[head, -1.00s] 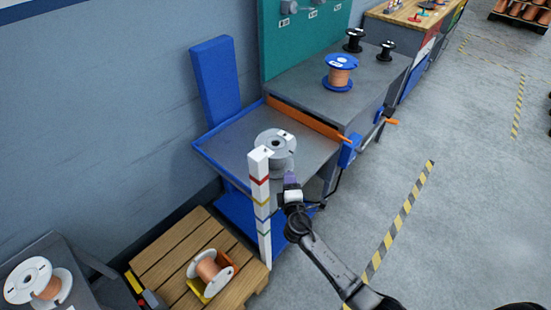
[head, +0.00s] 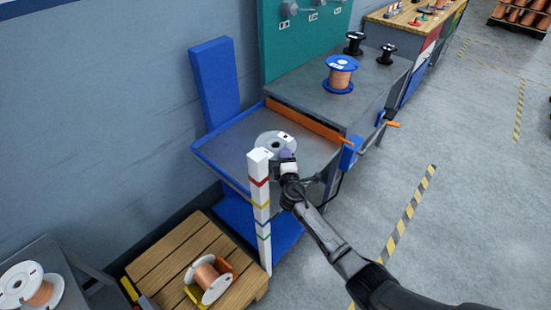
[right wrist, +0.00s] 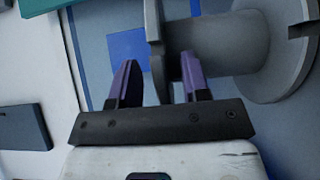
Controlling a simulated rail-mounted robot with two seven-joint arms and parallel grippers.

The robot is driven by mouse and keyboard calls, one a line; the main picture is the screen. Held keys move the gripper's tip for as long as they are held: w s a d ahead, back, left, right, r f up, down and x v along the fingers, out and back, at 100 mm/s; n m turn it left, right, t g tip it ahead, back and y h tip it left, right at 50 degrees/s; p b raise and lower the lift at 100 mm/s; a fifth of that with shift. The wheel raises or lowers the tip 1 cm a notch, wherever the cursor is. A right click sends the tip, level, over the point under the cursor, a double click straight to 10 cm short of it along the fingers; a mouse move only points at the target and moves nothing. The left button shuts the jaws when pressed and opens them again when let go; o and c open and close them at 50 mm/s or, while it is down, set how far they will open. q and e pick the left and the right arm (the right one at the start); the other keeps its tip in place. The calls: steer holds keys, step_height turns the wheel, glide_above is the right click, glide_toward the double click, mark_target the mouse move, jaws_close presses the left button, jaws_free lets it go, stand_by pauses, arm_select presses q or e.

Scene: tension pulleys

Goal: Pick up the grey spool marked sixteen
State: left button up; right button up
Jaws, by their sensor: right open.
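The grey spool (head: 268,142) stands on the grey top of the blue-edged cart in the head view. It has a small white label, too small to read. My right gripper (head: 287,157) is at the spool's near right side and hides part of it. In the right wrist view the spool (right wrist: 222,45) fills the upper right. My open purple fingers (right wrist: 160,84) straddle the edge of one flange, with one finger on each side. I cannot tell whether they touch it. My left gripper is not in view.
A white post with coloured bands (head: 260,200) stands close in front of the spool. An orange bar (head: 305,120) runs along the cart's back edge. A blue copper spool (head: 340,75) and two black spools stand on the bench behind. A pallet (head: 180,255) holds a white copper spool.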

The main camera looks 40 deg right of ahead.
steer(key=shift+w, duration=0.1)
jaws_close()
stand_by(0.4)
stand_by(0.3)
